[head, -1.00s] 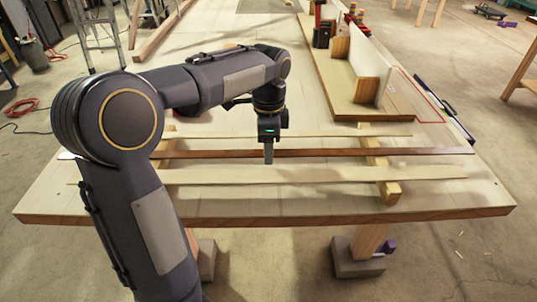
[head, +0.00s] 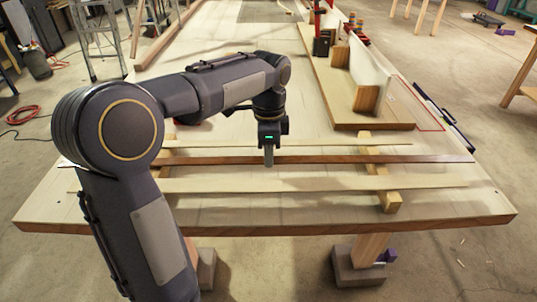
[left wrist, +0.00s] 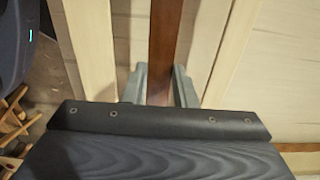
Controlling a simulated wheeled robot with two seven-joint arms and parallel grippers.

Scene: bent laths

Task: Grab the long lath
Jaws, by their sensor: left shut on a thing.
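The long dark brown lath (head: 425,159) lies across the near part of the table, between two pale laths. My left gripper (head: 268,157) points down at it near its middle. In the left wrist view the brown lath (left wrist: 164,40) runs between the two fingers of the gripper (left wrist: 160,88), which is shut on it. The near pale lath (head: 330,184) and the shorter far pale lath (head: 345,142) lie apart from the fingers. My right gripper is not in view.
The laths rest across wooden battens, one of them on the right (head: 389,201). A wooden board (head: 385,119) with a pale upright panel and blocks stands behind on the right.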

